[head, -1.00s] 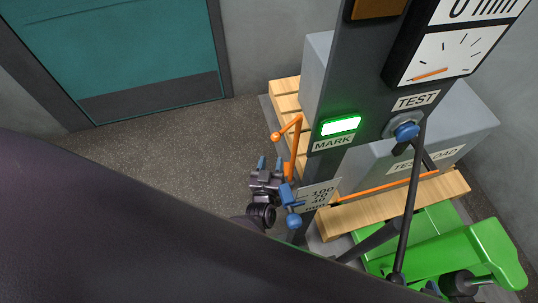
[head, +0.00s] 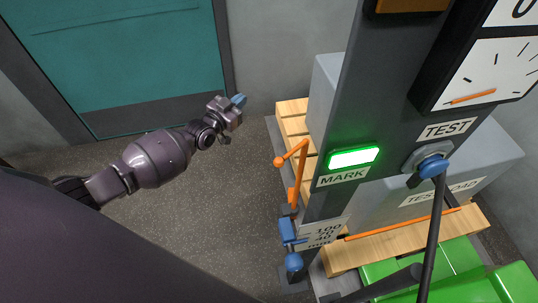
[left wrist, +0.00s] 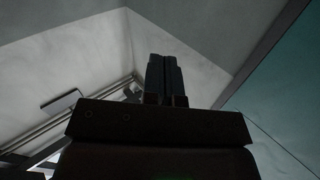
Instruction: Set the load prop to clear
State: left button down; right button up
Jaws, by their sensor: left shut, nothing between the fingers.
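An orange bent rod (head: 303,158) with a ball end stands at the left side of the grey post, beside the wooden pallet; no label in view names the load prop, so I cannot tell if this is it. Below it a blue slider (head: 287,232) and blue knob (head: 293,262) sit by a mm scale plate (head: 318,233). A grey block labelled TEST LOAD (head: 400,200) rests on the pallet (head: 375,243). My left gripper (head: 238,101) is shut and empty, well left of the post and apart from everything. Its closed fingers show in the left wrist view (left wrist: 165,78). My right gripper is not in view.
The grey post (head: 385,100) carries a lit green MARK lamp (head: 353,157), a blue TEST knob (head: 432,166) and a dial (head: 490,75). A dark bar runs down from near the TEST knob towards a green body (head: 440,262). Floor between the teal door (head: 130,55) and pallet is clear.

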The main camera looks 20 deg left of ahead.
pick_arm(q)
jog(key=s+d+f+g+h+b, duration=0.1)
jog(key=s+d+f+g+h, duration=0.1)
jog(key=s+g, duration=0.4)
jog(key=s+d+f+g+h, duration=0.15)
jog(key=s+g, duration=0.25)
jog(key=g, duration=0.4)
jog(key=w+d+f+b, duration=0.1)
jog(key=w+d+f, duration=0.1)
jog(key=d+f, duration=0.5)
jog(key=shift+d, duration=1.1)
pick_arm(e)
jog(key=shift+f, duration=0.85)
